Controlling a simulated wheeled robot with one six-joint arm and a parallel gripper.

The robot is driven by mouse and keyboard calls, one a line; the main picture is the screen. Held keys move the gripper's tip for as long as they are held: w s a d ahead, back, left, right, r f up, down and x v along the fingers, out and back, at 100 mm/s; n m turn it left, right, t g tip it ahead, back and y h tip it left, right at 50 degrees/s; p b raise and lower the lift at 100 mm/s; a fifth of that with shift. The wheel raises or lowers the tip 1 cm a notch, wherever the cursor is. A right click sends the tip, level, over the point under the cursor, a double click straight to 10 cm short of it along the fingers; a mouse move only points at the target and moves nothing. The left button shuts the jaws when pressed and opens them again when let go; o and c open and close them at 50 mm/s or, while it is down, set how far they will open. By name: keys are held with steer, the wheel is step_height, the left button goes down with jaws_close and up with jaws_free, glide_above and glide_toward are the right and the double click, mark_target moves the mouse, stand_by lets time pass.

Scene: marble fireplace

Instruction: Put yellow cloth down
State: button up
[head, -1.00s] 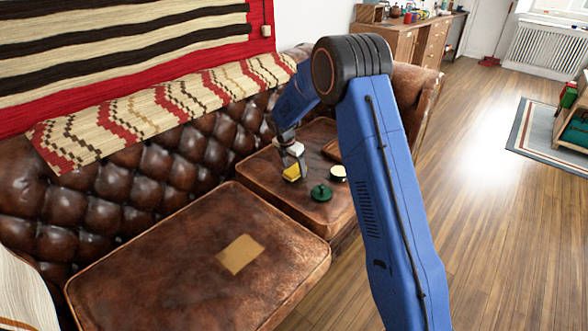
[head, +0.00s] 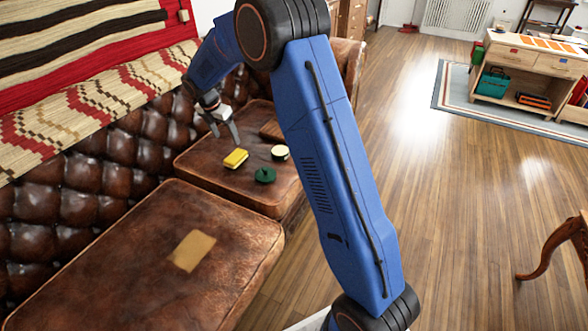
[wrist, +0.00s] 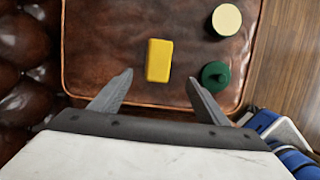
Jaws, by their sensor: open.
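The yellow cloth (head: 236,158) looks like a small yellow block and lies on the far brown leather cushion (head: 205,170). In the wrist view the yellow cloth (wrist: 159,60) lies just beyond and between my fingertips, with nothing covering it. My gripper (head: 226,134) is open and empty, above and slightly behind the cloth, apart from it. Its two spread fingers also show in the wrist view (wrist: 159,79).
A dark green lidded object (head: 264,175) and a round cream-topped green one (head: 280,153) stand right of the cloth. A brown flat item (head: 270,130) lies behind. A flat tan square (head: 192,251) lies on the near cushion (head: 120,270), which is otherwise clear.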

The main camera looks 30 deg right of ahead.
steer(key=s+d+r+m, duration=0.35)
steer(key=s+r, duration=0.25)
steer(key=s, duration=0.3)
steer(key=s+d+r+m+t+y, duration=0.1)
steer(key=s+d+r+m, duration=0.1)
steer(key=s+r+m, duration=0.6)
steer(key=s+d+r+m, duration=0.2)
steer(key=s+d+r, duration=0.15)
steer(key=s, duration=0.75)
steer(key=s+f+m+t+y, duration=0.1)
steer(key=s+m, duration=1)
steer(key=s, duration=1.5)
steer(key=shift+d+f+t, duration=0.45)
steer(key=shift+f+t, duration=0.05)
steer(key=shift+f, duration=0.45)
steer(key=shift+o, duration=0.5)
steer(key=shift+s+m, duration=0.1)
steer(key=shift+m, duration=0.15)
